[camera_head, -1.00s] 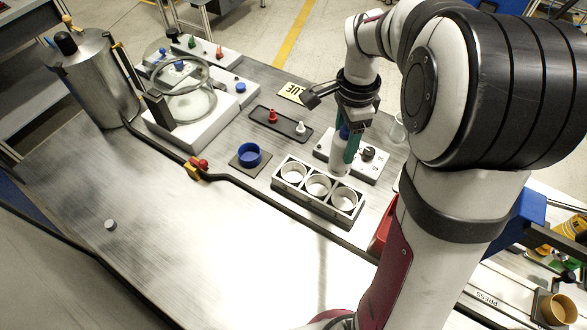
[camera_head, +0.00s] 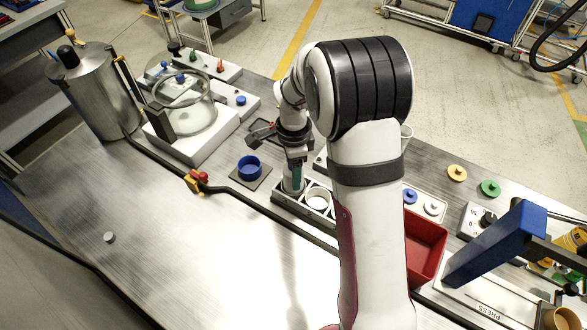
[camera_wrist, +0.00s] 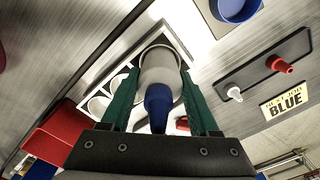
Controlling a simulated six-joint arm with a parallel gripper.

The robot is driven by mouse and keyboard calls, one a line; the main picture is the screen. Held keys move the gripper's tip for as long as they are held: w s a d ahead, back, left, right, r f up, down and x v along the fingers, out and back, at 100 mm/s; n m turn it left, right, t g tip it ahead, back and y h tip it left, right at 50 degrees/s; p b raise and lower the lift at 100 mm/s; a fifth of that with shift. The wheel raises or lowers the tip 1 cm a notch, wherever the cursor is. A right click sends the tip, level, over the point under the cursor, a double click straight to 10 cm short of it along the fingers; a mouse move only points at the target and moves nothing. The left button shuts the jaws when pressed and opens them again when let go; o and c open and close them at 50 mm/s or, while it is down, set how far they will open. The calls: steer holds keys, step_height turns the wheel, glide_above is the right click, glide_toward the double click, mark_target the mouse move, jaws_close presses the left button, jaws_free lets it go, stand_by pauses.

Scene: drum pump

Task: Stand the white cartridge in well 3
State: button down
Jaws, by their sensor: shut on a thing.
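The white cartridge (camera_wrist: 161,66) with a blue end piece (camera_wrist: 158,104) is held upright between the green fingers of my gripper (camera_wrist: 160,82). In the head view the cartridge (camera_head: 291,183) shows below my gripper (camera_head: 296,172), at the left end of the three-well rack (camera_head: 325,218). Its lower end covers the left-end well. I cannot tell whether it is inside that well or just above it. The middle well (camera_head: 317,198) looks empty; my arm largely hides the right-end well in the head view. No well numbers are readable.
A blue cup (camera_head: 249,167) on a dark pad stands left of the rack. A red bin (camera_head: 425,248) is on the right. A dark tray (camera_wrist: 250,75) with a red and a white plug lies near a "BLUE" sign (camera_wrist: 285,101). A black hose (camera_head: 245,194) passes in front.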

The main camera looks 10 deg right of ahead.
steer(key=shift+f, duration=0.2)
steer(key=shift+c, duration=0.7)
jaws_free()
